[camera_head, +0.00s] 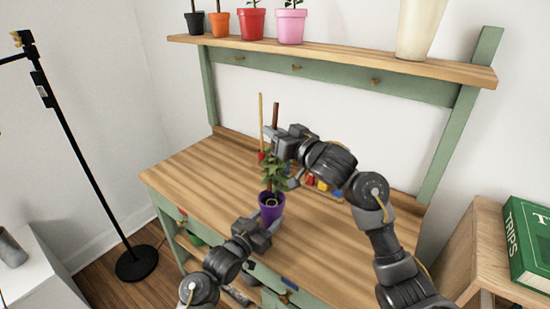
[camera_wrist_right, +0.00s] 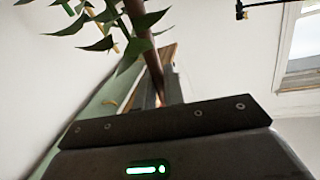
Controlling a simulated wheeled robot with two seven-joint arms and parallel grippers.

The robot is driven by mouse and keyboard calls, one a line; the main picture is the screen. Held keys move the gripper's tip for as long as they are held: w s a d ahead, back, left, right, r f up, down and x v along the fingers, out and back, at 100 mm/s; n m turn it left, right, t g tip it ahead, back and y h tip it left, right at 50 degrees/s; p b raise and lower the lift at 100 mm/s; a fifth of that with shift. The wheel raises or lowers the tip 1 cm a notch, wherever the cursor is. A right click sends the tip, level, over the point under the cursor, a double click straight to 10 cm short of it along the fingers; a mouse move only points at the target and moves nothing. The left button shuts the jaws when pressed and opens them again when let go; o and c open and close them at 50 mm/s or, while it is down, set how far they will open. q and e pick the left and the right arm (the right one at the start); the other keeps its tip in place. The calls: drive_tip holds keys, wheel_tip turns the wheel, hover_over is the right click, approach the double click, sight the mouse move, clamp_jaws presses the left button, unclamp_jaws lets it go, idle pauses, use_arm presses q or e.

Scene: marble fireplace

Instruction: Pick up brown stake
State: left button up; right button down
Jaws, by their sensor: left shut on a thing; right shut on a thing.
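The brown stake (camera_head: 276,114) stands nearly upright above the table, behind my right gripper in the head view. My right gripper (camera_head: 279,148) is shut on it. In the right wrist view the brown stake (camera_wrist_right: 145,50) runs up from the gripper, close to some green leaves. A purple pot (camera_head: 271,209) with a leafy plant (camera_head: 272,171) stands on the table below. My left gripper (camera_head: 264,226) is shut on the pot's near side. The stake's lower end is hidden by the right gripper and the plant.
A thin tan stick (camera_head: 261,122) stands left of the brown stake. Small coloured items (camera_head: 322,186) lie behind the right arm. The wooden table (camera_head: 190,165) is clear at left. A shelf (camera_head: 340,57) with several pots is above.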

use_arm(q)
drive_tip(key=shift+r, duration=0.1)
use_arm(e)
wheel_tip(320, 180, up, 17)
drive_tip(key=shift+w+r, duration=0.1)
use_arm(q)
drive_tip(key=o, duration=1.2)
drive_tip(key=shift+o, duration=0.2)
